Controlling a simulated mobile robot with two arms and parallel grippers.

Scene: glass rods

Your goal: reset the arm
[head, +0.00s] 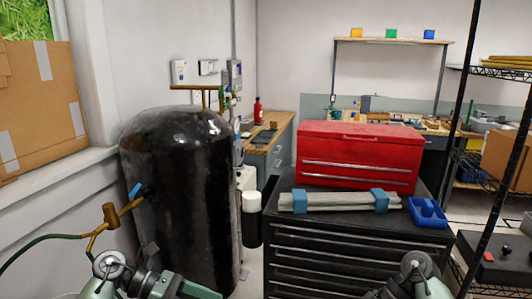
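Both of my arms show only at the bottom edge. My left arm's pale green and grey joint is at the bottom left, in front of the black tank (180,200). A dark part beside it may belong to my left gripper (150,256), but I cannot make out fingers. My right arm's round joint is at the bottom right, in front of the black drawer cabinet (320,252); no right gripper fingers show. A bundle of pale rods (335,201) lies on the cabinet top in two blue holders. I see neither arm touching it.
A red toolbox (358,150) stands behind the rods, and a blue bin (427,212) sits to their right. A brass valve (110,215) with a green hose is left of the tank. A black wire rack (490,150) stands at the right. A workbench (280,130) is behind.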

